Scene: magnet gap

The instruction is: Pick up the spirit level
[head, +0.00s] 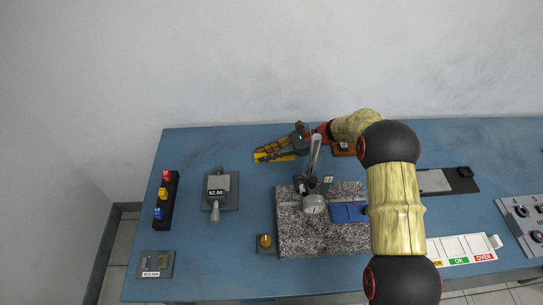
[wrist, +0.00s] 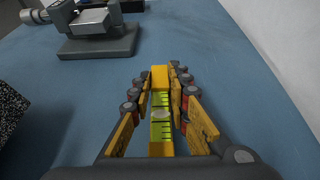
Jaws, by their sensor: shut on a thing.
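The spirit level is a narrow yellow bar (wrist: 160,72) with bright green vial sections and dark marks. In the wrist view it lies lengthwise between the fingers of my gripper (wrist: 160,80), which are shut on its two sides. In the head view my gripper (head: 274,149) is at the back of the blue bench, pointing left, with part of the yellow level (head: 262,158) showing by its fingers. Whether the level touches the bench or is just above it, I cannot tell.
A granite plate with a dial gauge stand (head: 314,203) is in front of my gripper. A grey device with a display (head: 216,190) stands to the left, near a block with coloured pieces (head: 164,200). The blue bench (head: 210,146) is clear at back left.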

